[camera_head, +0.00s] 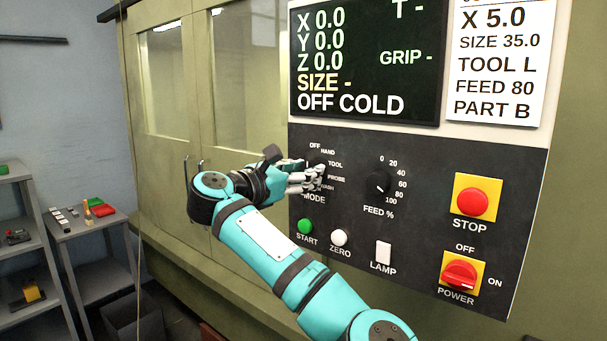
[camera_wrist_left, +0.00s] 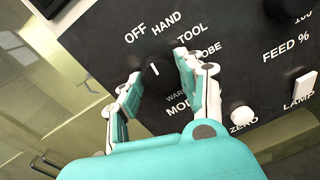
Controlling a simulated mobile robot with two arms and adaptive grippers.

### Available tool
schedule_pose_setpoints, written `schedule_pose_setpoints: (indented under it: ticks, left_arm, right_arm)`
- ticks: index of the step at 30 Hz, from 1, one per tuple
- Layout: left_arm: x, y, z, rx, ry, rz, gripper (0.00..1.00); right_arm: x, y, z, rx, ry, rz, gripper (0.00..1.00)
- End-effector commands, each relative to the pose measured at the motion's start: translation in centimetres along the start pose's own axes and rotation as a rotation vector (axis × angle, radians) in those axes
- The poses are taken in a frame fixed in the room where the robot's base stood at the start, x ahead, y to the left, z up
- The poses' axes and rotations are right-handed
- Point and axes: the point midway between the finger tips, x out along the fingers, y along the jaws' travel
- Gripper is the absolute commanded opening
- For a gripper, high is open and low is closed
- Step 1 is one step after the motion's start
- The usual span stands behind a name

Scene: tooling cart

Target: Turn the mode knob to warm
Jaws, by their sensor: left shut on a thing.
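The mode knob (camera_wrist_left: 157,78) is a round black dial with a white pointer mark, seen in the left wrist view. The mark points up, roughly between the OFF and HAND labels. OFF, HAND, TOOL and PROBE stand around it; a lower label starting "WAR" is partly hidden by a finger. My left gripper (camera_wrist_left: 158,84) is shut on the knob, one finger at each side. In the head view my left gripper (camera_head: 305,177) covers the knob on the control panel (camera_head: 420,270). My right gripper is not in view.
A feed knob (camera_head: 378,184) sits right of the mode knob. Below are a green START button (camera_head: 305,226), a white ZERO button (camera_head: 339,237) and a LAMP switch (camera_head: 383,252). Red STOP (camera_head: 472,202) and POWER (camera_head: 460,274) controls are farther right. The screen (camera_head: 366,65) reads OFF COLD.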

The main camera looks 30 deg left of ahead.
Motion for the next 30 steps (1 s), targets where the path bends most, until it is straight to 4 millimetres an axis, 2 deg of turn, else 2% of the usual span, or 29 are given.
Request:
schedule_pose_setpoints:
  ticks: [30]
  left_arm:
    - [0.0, -0.1, -0.1, 0.911, 0.060, -0.011, 0.06]
  right_arm:
    - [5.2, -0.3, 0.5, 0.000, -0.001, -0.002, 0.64]
